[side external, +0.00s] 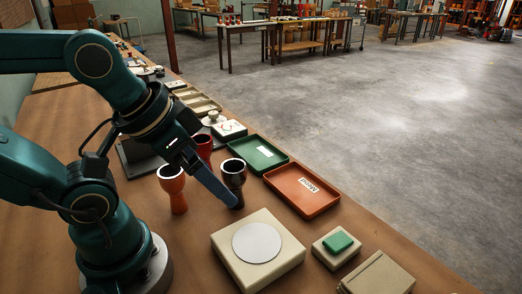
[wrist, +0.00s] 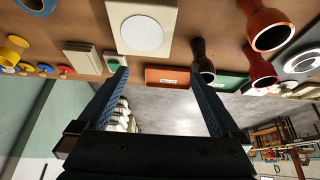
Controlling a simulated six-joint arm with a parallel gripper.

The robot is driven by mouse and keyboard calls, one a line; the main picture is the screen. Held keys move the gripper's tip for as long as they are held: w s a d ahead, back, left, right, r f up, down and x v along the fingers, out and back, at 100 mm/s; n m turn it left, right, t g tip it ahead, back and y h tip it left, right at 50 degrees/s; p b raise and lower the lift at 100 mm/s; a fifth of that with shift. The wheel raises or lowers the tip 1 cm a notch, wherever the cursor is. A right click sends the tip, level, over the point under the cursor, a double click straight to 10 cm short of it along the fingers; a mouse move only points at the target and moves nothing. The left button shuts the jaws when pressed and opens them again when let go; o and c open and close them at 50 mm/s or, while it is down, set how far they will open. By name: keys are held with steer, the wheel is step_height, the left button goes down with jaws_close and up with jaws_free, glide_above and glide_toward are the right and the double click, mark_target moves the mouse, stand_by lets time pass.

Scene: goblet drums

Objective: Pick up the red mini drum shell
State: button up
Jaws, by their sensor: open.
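The red drum shell (side external: 204,146) is a goblet shape, standing behind my gripper in the side view, its lower part hidden. In the wrist view the red shell (wrist: 261,68) is right of the jaws. An orange shell (side external: 172,188) stands at its front left; it also shows in the wrist view (wrist: 271,30). A dark brown shell (side external: 233,173) stands to its right, also in the wrist view (wrist: 204,57). My gripper (side external: 232,201) is tilted down, its finger overlapping the dark shell's lower part in the picture; contact is unclear. In the wrist view my gripper (wrist: 160,82) is open and empty.
A beige box with a white disc (side external: 257,243) stands right of the shells. Green (side external: 280,165) and orange-brown (side external: 328,210) trays lie along the table's far edge. A box with a green block (side external: 337,244) is further right. Bare table lies in front of the shells.

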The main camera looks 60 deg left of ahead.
step_height(320, 180, up, 5)
steer(key=m+g+y, duration=0.4)
steer(key=m+y, duration=0.6)
steer(key=m, duration=0.5)
glide_toward(201, 141)
steer(key=s+d+r, duration=0.2)
steer(key=s+r, duration=0.2)
steer(key=w+a+r+m+t+y, duration=0.2)
steer(key=w+m+y, duration=0.1)
steer(key=m, duration=0.3)
step_height(201, 141, down, 11)
steer(key=x, duration=0.8)
steer(key=r+x, duration=0.1)
steer(key=x, duration=0.3)
steer(key=shift+w+a, duration=0.15)
steer(key=shift+w, duration=0.1)
steer(key=c, duration=1.4)
steer(key=shift+c, duration=0.2)
steer(key=shift+r, duration=0.15)
